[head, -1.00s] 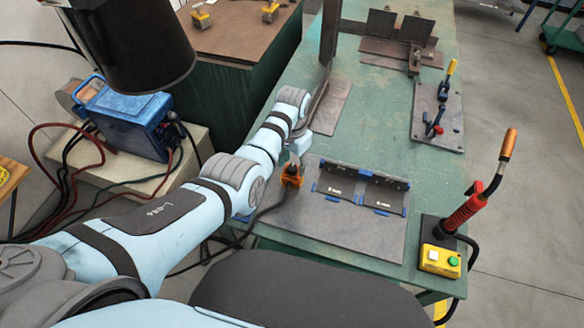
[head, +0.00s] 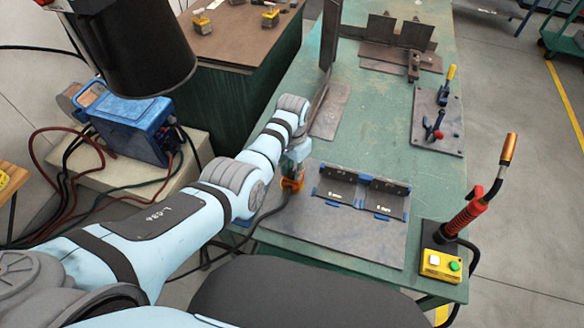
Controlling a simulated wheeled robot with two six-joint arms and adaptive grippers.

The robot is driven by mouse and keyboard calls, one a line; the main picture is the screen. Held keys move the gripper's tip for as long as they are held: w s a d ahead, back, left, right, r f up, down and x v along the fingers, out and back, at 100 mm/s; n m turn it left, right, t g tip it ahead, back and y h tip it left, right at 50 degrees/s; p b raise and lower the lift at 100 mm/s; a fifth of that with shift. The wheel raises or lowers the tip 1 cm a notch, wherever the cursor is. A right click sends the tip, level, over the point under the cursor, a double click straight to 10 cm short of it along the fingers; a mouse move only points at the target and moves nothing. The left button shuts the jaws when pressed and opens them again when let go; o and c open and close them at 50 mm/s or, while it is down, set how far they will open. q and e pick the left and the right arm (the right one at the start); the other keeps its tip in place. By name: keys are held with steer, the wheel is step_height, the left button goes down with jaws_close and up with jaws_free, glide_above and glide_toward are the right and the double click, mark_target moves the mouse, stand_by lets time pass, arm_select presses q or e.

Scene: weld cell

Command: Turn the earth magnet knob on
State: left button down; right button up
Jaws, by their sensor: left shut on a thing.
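The earth magnet (head: 291,184) is a small orange block with a dark cable, on the grey plate (head: 335,240) at the near left of the green bench. My left gripper (head: 294,168) points down over it and is shut on its top, where the knob is. The gripper hides the knob, so I cannot see which way it is turned. My right gripper is not in view.
Dark angle pieces with blue blocks (head: 361,193) lie right of the magnet. A welding torch (head: 465,215) stands at the right edge behind a yellow button box (head: 441,265). A black hood (head: 143,45) hangs upper left. A blue welder (head: 130,122) stands left.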

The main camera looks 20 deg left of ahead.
arm_select(q)
steer(key=m+p, duration=0.1)
steer(key=m, duration=0.2)
steer(key=shift+r, duration=0.1)
steer(key=m+p, duration=0.1)
steer(key=m, duration=0.3)
steer(key=shift+m, duration=0.4)
steer(key=m, duration=0.4)
steer(key=shift+m, duration=0.3)
steer(key=m, duration=0.4)
steer(key=shift+m+p, duration=0.3)
steer(key=shift+m, duration=0.4)
steer(key=c, duration=1.3)
jaws_free()
steer(key=shift+c, duration=0.2)
